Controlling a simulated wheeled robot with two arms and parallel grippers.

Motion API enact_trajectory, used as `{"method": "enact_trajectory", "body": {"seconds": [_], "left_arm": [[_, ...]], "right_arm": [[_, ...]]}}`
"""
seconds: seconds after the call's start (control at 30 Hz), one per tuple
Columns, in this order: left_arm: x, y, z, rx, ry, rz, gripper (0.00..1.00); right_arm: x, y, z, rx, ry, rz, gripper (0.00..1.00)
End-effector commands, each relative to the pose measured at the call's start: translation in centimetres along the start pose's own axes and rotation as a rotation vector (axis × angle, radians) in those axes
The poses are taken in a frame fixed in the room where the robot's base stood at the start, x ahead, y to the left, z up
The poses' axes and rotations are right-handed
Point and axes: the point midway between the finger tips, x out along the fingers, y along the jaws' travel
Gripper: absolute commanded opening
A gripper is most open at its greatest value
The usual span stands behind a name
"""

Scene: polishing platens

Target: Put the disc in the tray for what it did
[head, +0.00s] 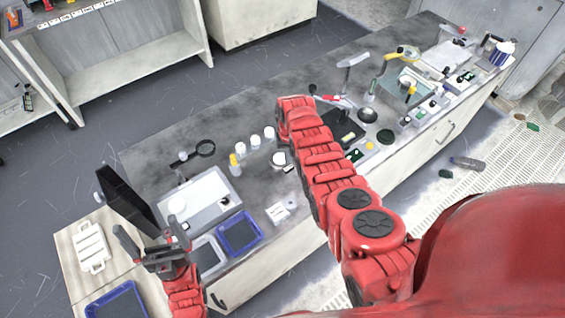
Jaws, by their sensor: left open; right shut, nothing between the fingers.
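Which disc is meant is not clear. A small white round piece (177,205) lies on a pale flat plate (205,199) at the near left of the bench. Another pale round piece (279,159) is partly hidden by my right arm. Another blue-rimmed tray (90,312) is at bottom left. My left gripper (148,232) is open and looks empty, left of the white-rimmed tray. My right gripper is hidden beyond its arm.
A dark upright panel (128,199) stands behind my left gripper.

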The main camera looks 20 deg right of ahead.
Motion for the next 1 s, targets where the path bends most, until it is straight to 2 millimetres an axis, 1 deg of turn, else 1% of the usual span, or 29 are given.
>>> {"method": "enact_trajectory", "body": {"seconds": [1.0], "left_arm": [[-1.6, 0.1, 0.3, 0.0, 0.0, 0.0, 1.0]], "right_arm": [[1.8, 0.0, 0.0, 0.0, 0.0, 0.0, 0.0]]}}
